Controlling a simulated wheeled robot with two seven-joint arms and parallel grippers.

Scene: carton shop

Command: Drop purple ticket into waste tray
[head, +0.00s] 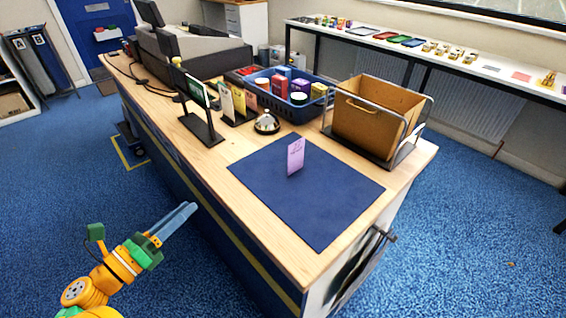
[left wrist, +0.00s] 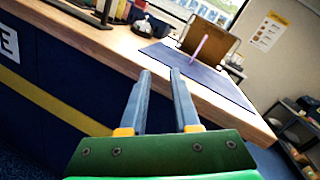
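The purple ticket (head: 296,156) stands upright on the dark blue mat (head: 326,208) on the counter. It also shows in the left wrist view (left wrist: 199,47), thin and nearly edge-on, beyond my fingers. My left gripper (head: 190,210) is beside the counter's long front side, left of the mat and well apart from the ticket. In the left wrist view its two fingers (left wrist: 161,72) are apart with nothing between them. My right gripper is in neither view. I cannot tell which thing is the waste tray.
A wooden file box in a metal rack (head: 376,112) stands behind the mat. A blue crate of small goods (head: 302,112), a bell (head: 266,123) and card holders (head: 203,125) stand further left. A long white shelf (head: 480,72) with several small trays runs along the window. The mat around the ticket is clear.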

